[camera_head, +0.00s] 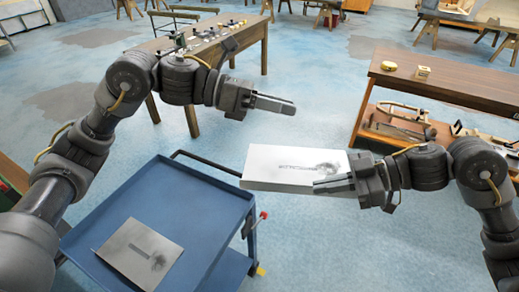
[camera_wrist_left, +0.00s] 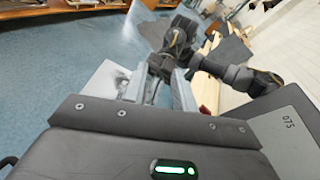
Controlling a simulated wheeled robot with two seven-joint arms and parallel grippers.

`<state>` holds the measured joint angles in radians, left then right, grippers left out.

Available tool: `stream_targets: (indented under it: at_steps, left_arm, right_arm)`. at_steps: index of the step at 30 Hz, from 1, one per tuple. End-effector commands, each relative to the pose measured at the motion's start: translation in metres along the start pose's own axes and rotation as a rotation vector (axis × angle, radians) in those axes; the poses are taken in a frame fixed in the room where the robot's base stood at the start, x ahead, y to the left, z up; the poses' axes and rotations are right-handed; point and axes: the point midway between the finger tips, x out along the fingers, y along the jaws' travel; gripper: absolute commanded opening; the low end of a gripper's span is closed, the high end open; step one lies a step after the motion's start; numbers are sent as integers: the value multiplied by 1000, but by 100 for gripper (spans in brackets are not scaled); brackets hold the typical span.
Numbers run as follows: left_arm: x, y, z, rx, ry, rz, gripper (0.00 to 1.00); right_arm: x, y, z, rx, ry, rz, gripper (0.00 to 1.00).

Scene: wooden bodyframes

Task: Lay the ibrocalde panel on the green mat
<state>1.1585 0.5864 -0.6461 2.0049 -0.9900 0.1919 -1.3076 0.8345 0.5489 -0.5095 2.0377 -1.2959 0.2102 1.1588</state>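A pale grey panel (camera_head: 275,163) with a dark smudge and small print is held level beside the blue cart. The print is too small to read, so I cannot tell whether it says ibrocalde. My right gripper (camera_head: 333,184) is shut on its right end. My left gripper (camera_head: 275,104) is empty, above and behind the panel and apart from it. Its fingers show a gap in the left wrist view (camera_wrist_left: 160,92). A second grey panel (camera_head: 128,250) with a dark label lies flat on the cart. I cannot make out a green mat.
The blue cart (camera_head: 195,205) stands at the lower left, its top mostly bare. A wooden table with small parts (camera_head: 255,32) is behind. A wooden bench (camera_head: 450,88) at the right carries a yellow tape measure (camera_head: 389,66) and a small block (camera_head: 422,72). Open floor lies between.

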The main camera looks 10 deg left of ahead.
Motion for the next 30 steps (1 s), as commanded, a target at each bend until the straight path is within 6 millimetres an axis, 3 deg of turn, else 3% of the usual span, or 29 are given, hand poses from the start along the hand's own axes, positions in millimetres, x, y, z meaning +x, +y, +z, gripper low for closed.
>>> stream_targets:
  at_steps: [3, 10, 20, 26, 30]
  left_arm:
    - [6, -19, -31, 148, 219, 20, 28]
    - [-8, -25, -78, 297, 488, 60, 28]
    - [-15, -24, -92, 333, 566, 72, 28]
    - [2, -22, -102, 332, 565, 70, 28]
    - [25, -18, -115, 330, 565, 69, 28]
  right_arm:
    - [0, 0, -1, -2, 2, 1, 0]
    - [0, 0, -1, -2, 2, 1, 0]
    - [0, 0, -1, -2, 2, 1, 0]
    - [0, 0, -1, -2, 2, 1, 0]
    - [0, 0, -1, -2, 2, 1, 0]
